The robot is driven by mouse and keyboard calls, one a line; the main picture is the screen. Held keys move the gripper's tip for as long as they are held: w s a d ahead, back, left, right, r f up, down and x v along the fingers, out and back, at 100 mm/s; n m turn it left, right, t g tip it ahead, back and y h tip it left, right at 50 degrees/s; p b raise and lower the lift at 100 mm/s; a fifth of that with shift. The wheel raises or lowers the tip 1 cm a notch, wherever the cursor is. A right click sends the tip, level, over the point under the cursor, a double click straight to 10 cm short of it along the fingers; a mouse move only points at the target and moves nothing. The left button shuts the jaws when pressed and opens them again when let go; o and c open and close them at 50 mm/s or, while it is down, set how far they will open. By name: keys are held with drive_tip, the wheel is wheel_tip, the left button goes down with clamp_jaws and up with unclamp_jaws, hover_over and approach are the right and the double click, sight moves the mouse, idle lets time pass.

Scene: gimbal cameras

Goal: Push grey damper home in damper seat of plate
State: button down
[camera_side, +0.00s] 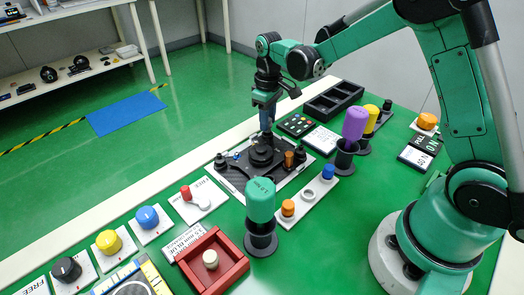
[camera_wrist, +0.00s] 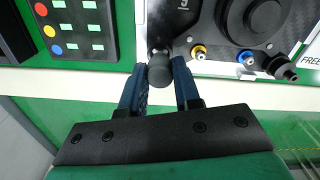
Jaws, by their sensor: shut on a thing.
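The dark plate (camera_side: 238,176) lies on a white sheet on the green table, with a round black hub (camera_side: 262,154) in its middle. In the wrist view the plate (camera_wrist: 208,25) shows at the top. My gripper (camera_wrist: 160,75) has its blue fingers closed on a dark grey round-ended part, which I take as the grey damper (camera_wrist: 159,72), at the plate's near edge. In the side view my gripper (camera_side: 267,122) points down at the plate's far side; the damper is hidden there. The seat under the damper is hidden, so I cannot tell how deep it sits.
A yellow-ringed fitting (camera_wrist: 198,51), a blue-ringed fitting (camera_wrist: 246,57) and a black fitting (camera_wrist: 283,68) stand right of my fingers. A keypad with coloured buttons (camera_wrist: 75,25) lies left. A green cylinder (camera_side: 261,199) and a purple cylinder (camera_side: 355,122) stand in holders nearby.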

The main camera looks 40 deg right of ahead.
drive_tip(key=shift+f, duration=0.5)
drive_tip(key=c, duration=0.5)
unclamp_jaws()
drive_tip(key=shift+c, duration=0.2)
drive_tip(key=shift+r, duration=2.8)
drive_tip(key=shift+s+r, duration=0.1)
drive_tip(key=s+a+r+m+t, duration=0.1)
drive_tip(key=s+a+r+t, duration=0.1)
drive_tip(key=s, duration=0.4)
drive_tip(key=s+a+r+m+t, duration=0.2)
drive_tip(key=s+a+r+t, duration=0.1)
drive_tip(key=s+t, duration=0.2)
drive_tip(key=shift+s+r, duration=0.15)
drive_tip(key=shift+s, duration=0.4)
